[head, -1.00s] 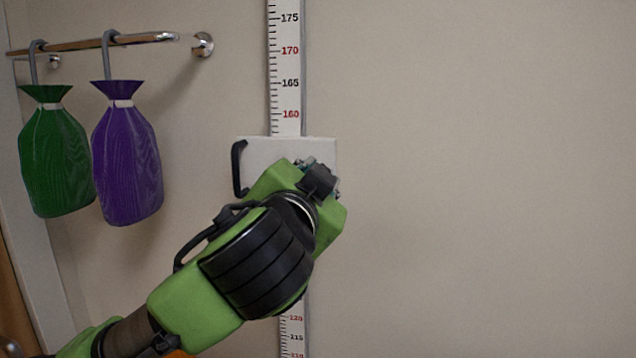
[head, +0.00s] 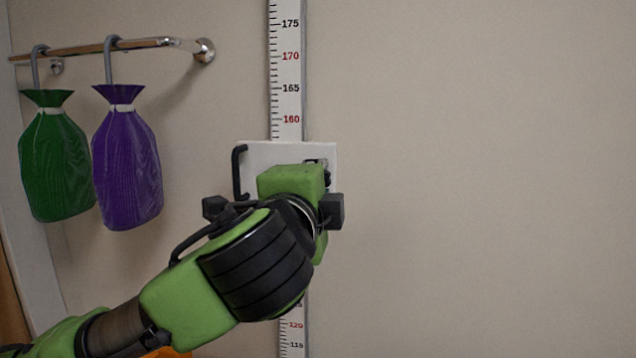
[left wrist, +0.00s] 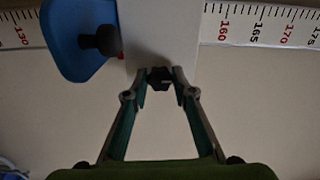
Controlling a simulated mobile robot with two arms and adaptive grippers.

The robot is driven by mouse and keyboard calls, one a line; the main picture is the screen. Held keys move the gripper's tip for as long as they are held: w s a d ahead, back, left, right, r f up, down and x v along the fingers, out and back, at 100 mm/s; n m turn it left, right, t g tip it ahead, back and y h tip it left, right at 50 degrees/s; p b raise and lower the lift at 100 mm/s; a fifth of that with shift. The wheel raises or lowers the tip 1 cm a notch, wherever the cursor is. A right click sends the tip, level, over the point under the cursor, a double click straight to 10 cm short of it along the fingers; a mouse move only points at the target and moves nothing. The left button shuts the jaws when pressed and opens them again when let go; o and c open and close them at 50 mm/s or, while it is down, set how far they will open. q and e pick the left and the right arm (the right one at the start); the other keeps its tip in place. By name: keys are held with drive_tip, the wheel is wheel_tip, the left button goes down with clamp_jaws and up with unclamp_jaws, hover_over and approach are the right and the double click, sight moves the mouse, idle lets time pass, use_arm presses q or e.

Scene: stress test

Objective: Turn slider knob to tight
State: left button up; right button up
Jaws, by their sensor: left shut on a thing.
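A white slider block (head: 258,154) sits on the vertical height scale (head: 286,95), just below the 160 mark. It also shows in the left wrist view (left wrist: 165,30). My left gripper (left wrist: 160,76) is in front of the block, its fingertips shut on a small dark knob (left wrist: 160,83). In the head view my left wrist hides the knob and most of the fingers. No tight mark can be read. My right gripper is not in view.
A black handle (head: 239,172) sticks out on the block's left side. A blue plate (left wrist: 72,42) is beside the block in the wrist view. Green (head: 55,165) and purple (head: 127,165) bags hang from a rail (head: 130,43). The wall at right is clear.

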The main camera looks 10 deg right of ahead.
use_arm(q)
drive_tip(key=shift+m, duration=0.5)
drive_tip(key=o, duration=1.1)
drive_tip(key=v, duration=1.2)
